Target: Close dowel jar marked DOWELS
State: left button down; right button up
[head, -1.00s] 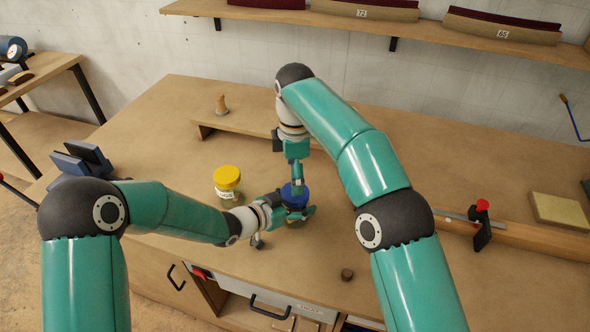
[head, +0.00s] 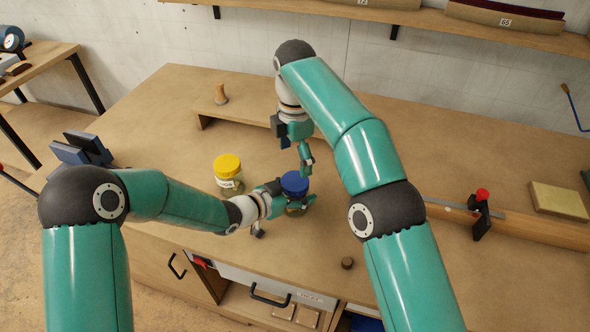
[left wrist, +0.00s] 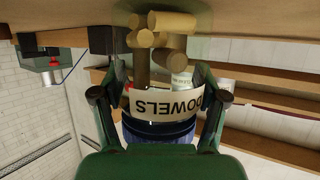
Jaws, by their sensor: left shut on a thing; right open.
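The jar marked DOWELS has a blue lid (head: 295,183) sitting on top of it. In the left wrist view its label (left wrist: 165,104) reads upside down, wooden dowels (left wrist: 165,30) show through the glass, and the blue lid (left wrist: 158,130) is at the jar's lower end in the picture. My left gripper (head: 300,204) is shut around the jar below the lid and partly hides the body. My right gripper (head: 305,168) is open and empty, just behind and above the lid, apart from it as far as I can tell.
A yellow-lidded jar (head: 228,170) stands left of the held jar. A small dark knob-like piece (head: 347,263) lies near the bench's front edge. A low wooden riser (head: 240,118) bears a wooden peg (head: 221,94). A red-topped clamp (head: 481,207) is at right.

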aim_at(295, 180)
jog(key=shift+f, duration=3.6)
jog(key=c, duration=1.2)
jog(key=m, duration=0.6)
jog(key=shift+m, duration=0.3)
jog(key=o, duration=1.3)
jog(key=shift+c, duration=0.2)
